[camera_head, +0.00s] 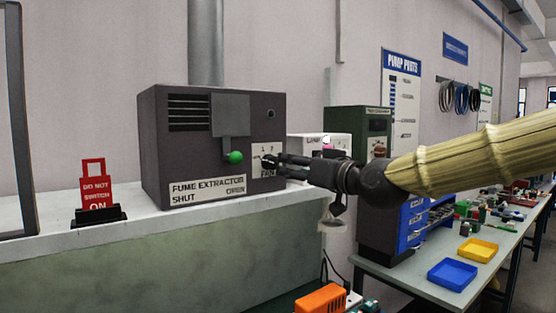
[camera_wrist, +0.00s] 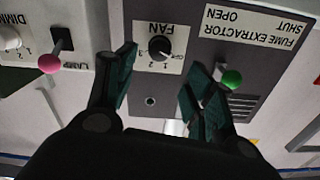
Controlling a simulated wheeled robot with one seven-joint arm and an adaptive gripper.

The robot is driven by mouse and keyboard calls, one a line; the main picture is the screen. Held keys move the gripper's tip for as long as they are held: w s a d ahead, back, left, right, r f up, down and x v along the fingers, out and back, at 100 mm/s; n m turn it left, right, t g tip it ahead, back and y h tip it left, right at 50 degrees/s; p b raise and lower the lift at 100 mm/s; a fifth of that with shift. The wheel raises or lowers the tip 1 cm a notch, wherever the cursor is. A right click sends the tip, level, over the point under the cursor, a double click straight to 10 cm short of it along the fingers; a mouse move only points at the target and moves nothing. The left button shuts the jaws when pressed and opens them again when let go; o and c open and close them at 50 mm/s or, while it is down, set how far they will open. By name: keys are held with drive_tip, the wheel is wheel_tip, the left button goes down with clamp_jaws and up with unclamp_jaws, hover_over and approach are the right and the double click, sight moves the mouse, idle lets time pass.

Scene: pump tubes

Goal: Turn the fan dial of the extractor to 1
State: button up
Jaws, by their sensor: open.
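The grey fume extractor (camera_head: 160,150) stands on the bench in the head view. Its fan dial (camera_wrist: 160,47) is a small round black knob on a white panel marked FAN, upside down in the wrist view. Numbers stand around it; I cannot surely tell which mark its pointer faces. My gripper (camera_head: 276,163) is in front of the panel and partly hides the dial in the head view. In the wrist view my gripper (camera_wrist: 162,62) is open, its dark green fingers spread on either side of the dial, with no clear contact.
A green-knobbed lever (camera_head: 235,157) is on the extractor close to my gripper, near one finger in the wrist view. A pink-knobbed lamp switch (camera_wrist: 50,63) is on the neighbouring white box. A red warning sign (camera_head: 95,187) stands left. Trays (camera_head: 452,275) lie on the right table.

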sight(274, 163)
drive_tip(key=p+x, duration=0.1)
drive_tip(key=x, duration=0.3)
drive_tip(key=shift+w+p, duration=0.25)
drive_tip(key=shift+p, duration=0.15)
drive_tip(key=shift+p+x, duration=0.55)
drive_tip(key=shift+x, duration=1.05)
drive_tip(key=shift+s+f, duration=0.1)
drive_tip(key=shift+c, duration=0.7)
drive_tip(key=c, duration=0.9)
